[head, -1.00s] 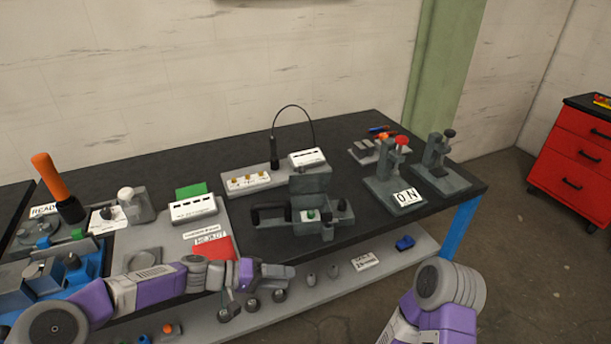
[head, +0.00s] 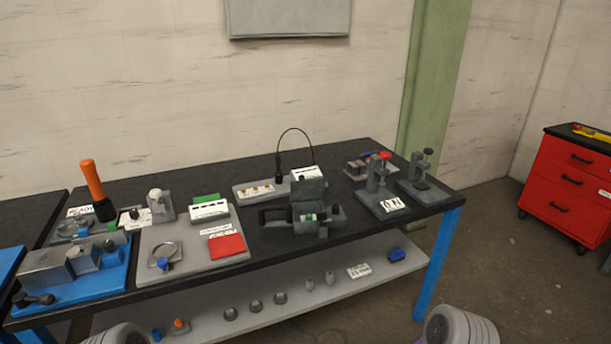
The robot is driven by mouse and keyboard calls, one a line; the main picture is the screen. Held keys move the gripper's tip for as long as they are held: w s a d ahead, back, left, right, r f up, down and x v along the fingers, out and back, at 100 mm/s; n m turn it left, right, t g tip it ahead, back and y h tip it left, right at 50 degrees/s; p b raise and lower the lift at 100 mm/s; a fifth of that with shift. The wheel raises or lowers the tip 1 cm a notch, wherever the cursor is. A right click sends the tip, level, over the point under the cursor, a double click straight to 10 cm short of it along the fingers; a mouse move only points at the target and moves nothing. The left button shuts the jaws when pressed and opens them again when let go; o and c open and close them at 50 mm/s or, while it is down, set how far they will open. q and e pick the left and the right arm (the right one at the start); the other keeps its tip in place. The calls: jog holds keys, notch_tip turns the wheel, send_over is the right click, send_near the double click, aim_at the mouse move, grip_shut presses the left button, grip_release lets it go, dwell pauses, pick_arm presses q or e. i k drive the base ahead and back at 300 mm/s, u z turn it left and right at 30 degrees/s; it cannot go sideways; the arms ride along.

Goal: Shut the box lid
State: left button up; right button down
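A small dark grey box (head: 305,226) stands near the front edge of the black workbench, right of the middle. Its lid (head: 309,190) looks raised at the back, standing open. Small parts, one of them green, show in the box, too small to make out. Neither of my grippers is in view. Only rounded grey links of my arms show at the bottom edge, one at the left and one at the right, both well away from the box.
A grey board with a red card (head: 226,245) lies left of the box. Two clamp fixtures stand to the right, one with an ON label (head: 393,205). A blue fixture (head: 80,290) and an orange-handled tool (head: 92,182) are at the left. A lower shelf (head: 320,310) holds several small parts.

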aim_at(303, 189)
jog(key=z, duration=1.75)
jog(key=i, duration=1.25)
jog(key=u, duration=1.05)
